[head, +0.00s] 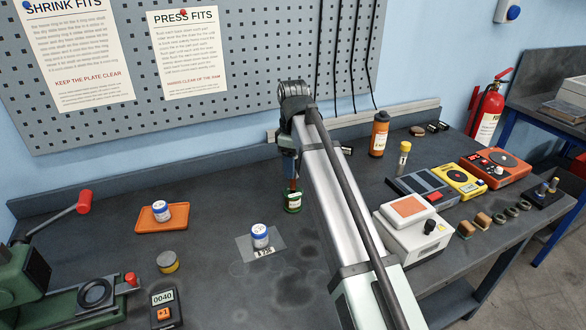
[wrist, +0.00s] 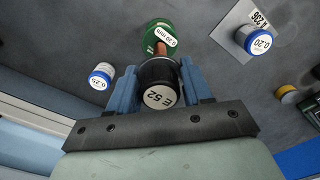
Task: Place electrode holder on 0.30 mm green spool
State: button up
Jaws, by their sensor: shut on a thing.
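My gripper (head: 290,165) is shut on the electrode holder, which has a black cap marked E 52 (wrist: 159,84) and a copper rod. The rod points down at the green spool (head: 293,204), whose label reads 0.30 mm. In the wrist view the green spool (wrist: 153,36) lies just beyond the rod's end. The rod's tip overlaps the spool's top in both views. I cannot tell whether it touches the spool or is just above it.
A blue-and-white 0.20 spool (wrist: 258,40) stands on a label card (head: 244,246). Another blue-and-white spool, 0.25 (wrist: 101,76), stands left of the holder in the wrist view. An orange tray (head: 146,220) bears a spool. A white device (head: 411,235) stands right of my arm.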

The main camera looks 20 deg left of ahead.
jog(key=shift+f, duration=0.85)
jog(key=shift+f, duration=0.1)
jog(key=o, duration=1.2)
jog(key=shift+o, duration=0.2)
notch_tip(320, 180, up, 12)
jog(key=shift+r, duration=0.15)
